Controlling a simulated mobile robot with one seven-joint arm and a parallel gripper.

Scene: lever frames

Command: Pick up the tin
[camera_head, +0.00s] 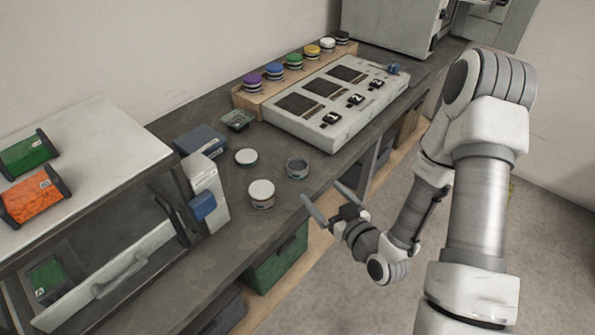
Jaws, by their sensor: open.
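A round tin with a pale top (261,193) stands on the grey worktop (232,240). A smaller round piece with a white top (246,157) lies behind it; I cannot tell if it is a lid or a low tin. A grey-blue round container (297,167) that looks open stands to the right. I cannot tell which of these is the task's tin. My gripper (323,197) is open and empty at the worktop's front edge, right of the pale-topped tin and apart from it. Its two fingers point towards the worktop.
A white box with a blue part (205,195) and a dark blue box (200,140) stand left of the tins. A white panel device (338,105) and a rack with several coloured round pieces (273,72) are behind. A glass-fronted cabinet (100,140) is at left. A green bin (277,262) sits below.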

